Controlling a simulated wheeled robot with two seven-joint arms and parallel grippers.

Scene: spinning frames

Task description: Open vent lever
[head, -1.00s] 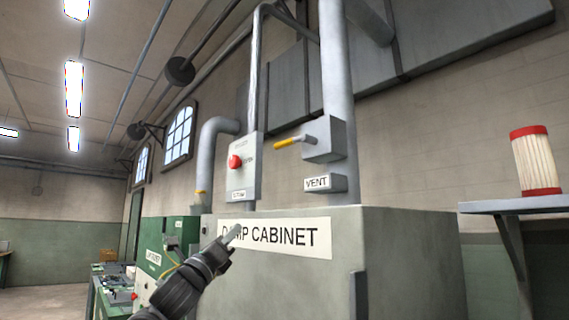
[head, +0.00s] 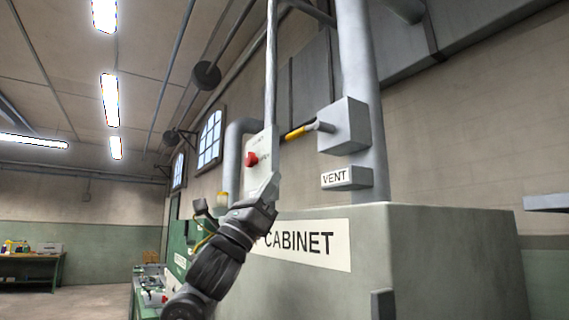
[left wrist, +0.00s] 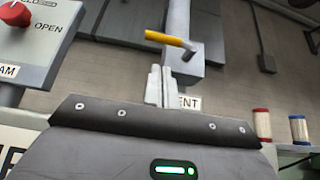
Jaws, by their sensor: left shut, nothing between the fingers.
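The vent lever (head: 303,131) has a yellow grip and sticks out to the left from a grey box on a vertical pipe, above the VENT label (head: 336,178). It also shows in the left wrist view (left wrist: 168,39), above my fingers. My left gripper (head: 270,186) is shut and empty, raised in front of the cabinet, below and left of the lever in the head view. In the left wrist view its fingers (left wrist: 158,86) are together and point up toward the lever, apart from it. My right gripper is in neither view.
The grey cabinet (head: 450,250) stands below.

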